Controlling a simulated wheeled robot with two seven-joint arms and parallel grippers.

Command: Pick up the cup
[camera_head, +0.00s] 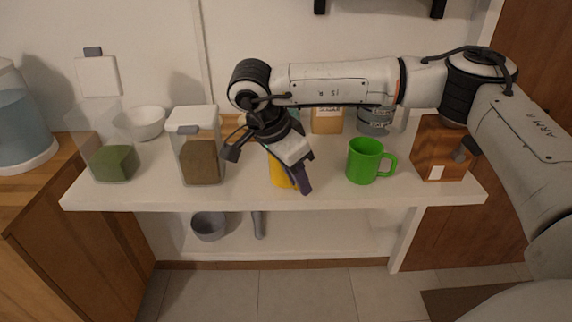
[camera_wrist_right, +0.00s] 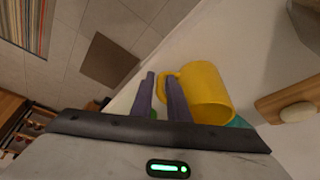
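A yellow mug (camera_head: 277,172) stands on the white shelf, mostly hidden behind my right gripper (camera_head: 303,186). The right wrist view shows the yellow mug (camera_wrist_right: 207,92) just right of the fingers, with its handle (camera_wrist_right: 161,84) toward them. There my right gripper (camera_wrist_right: 160,86) has its two purple fingers apart. The handle shows at the gap between the fingertips; I cannot tell whether either finger touches it. A green mug (camera_head: 362,162) stands upright to the right on the same shelf, handle to the right. My left gripper is out of view.
On the white shelf (camera_head: 235,194), a lidded brown container (camera_head: 200,160) and a green-filled container (camera_head: 112,162) stand left. A white bowl (camera_head: 146,122) is behind them. A wooden box (camera_head: 437,150) stands right. A grey bowl (camera_head: 208,226) sits on the lower shelf.

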